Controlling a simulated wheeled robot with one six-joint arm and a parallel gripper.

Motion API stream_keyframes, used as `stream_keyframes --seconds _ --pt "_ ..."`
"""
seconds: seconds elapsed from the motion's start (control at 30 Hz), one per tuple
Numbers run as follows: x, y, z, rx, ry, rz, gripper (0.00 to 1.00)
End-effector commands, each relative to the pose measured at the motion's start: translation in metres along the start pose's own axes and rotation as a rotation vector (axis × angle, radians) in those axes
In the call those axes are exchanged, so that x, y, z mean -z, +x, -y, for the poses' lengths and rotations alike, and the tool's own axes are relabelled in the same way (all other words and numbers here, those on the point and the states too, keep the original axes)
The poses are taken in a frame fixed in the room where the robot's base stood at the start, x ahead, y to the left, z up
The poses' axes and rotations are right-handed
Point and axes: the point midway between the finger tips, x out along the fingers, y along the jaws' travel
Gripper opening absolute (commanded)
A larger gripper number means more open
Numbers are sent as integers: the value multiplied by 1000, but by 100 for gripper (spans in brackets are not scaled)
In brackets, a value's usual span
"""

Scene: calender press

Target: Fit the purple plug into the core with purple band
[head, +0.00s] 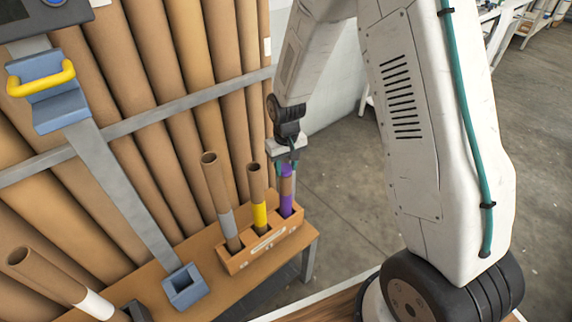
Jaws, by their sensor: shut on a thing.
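The core with the purple band (286,187) stands upright in the right slot of a wooden rack (262,251). Its purple band (286,206) shows just above the rack. My gripper (286,164) points down over this core's top end, shut on the purple plug (287,171). The plug is at the core's mouth and in line with it. Its upper part is between the fingers, and I cannot tell how deep it sits in the core.
A yellow-banded core (257,193) and a grey-banded core (217,190) stand close by to the left. A white-banded core (60,280) leans at lower left near a blue square holder (184,287). Large brown rolls (160,60) stand behind a metal rail (190,105).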

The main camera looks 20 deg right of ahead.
Motion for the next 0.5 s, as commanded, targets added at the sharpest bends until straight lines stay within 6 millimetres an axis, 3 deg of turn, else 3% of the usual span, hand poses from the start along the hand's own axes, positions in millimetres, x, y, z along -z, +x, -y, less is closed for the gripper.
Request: stream_keyframes --seconds 0.13,0.17,0.23,0.5 --pt "0 4 0 0 0 1 17" --pt "0 3 0 0 0 0 46" --pt "0 3 0 0 0 0 63" --pt "0 2 0 0 0 0 63"
